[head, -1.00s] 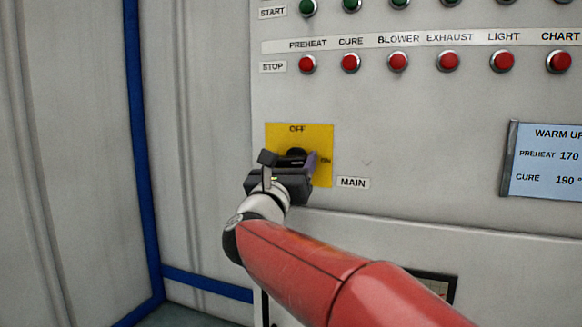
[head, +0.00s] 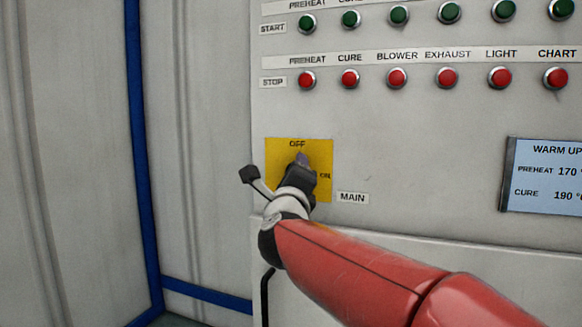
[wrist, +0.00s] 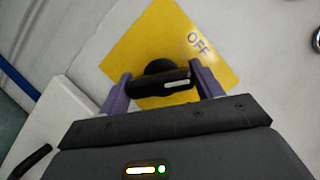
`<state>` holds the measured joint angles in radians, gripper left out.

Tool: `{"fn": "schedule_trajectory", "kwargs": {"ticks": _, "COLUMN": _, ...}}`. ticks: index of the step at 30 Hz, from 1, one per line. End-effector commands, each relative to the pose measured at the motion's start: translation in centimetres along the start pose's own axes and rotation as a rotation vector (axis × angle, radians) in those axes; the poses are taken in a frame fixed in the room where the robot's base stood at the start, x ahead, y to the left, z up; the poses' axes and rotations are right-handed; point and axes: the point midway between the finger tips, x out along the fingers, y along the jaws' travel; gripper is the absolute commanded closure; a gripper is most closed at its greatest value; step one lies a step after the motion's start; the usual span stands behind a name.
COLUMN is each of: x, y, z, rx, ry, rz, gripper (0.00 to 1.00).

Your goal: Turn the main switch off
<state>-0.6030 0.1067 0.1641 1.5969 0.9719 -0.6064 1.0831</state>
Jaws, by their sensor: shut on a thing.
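The main switch is a black rotary handle on a yellow plate (head: 279,160) marked OFF at the top and ON at the right. My gripper (head: 303,165) is at the plate and hides most of the handle in the head view. In the wrist view, the black handle (wrist: 150,89) lies between the two purple fingers of my gripper (wrist: 162,90), which are shut on it. The white mark on the handle is at its right end, towards the OFF side but turned a little away from the OFF label. The ON label is outside the wrist view.
Above the switch are a row of red stop buttons (head: 397,77) and a row of green start buttons (head: 399,15). A MAIN label (head: 352,198) is to the lower right. A display (head: 545,176) is at the far right. A blue-edged wall (head: 139,130) is on the left.

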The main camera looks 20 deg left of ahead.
Motion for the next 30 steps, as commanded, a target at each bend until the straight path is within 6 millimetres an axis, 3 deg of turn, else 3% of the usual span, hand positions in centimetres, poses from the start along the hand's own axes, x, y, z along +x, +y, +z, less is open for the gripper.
{"fn": "schedule_trajectory", "kwargs": {"ticks": 1, "x": 0.15, "y": -0.63, "z": 0.29, "rx": -0.043, "ry": 0.001, "rz": 0.018, "gripper": 0.57}}
{"fn": "schedule_trajectory", "kwargs": {"ticks": 15, "x": 0.12, "y": -0.39, "z": 0.26, "rx": -0.391, "ry": 0.0, "rz": 0.166, "gripper": 0.57}}
{"fn": "schedule_trajectory", "kwargs": {"ticks": 30, "x": 0.01, "y": 0.03, "z": 0.06, "rx": -0.525, "ry": 0.0, "rz": 0.219, "gripper": 0.57}}
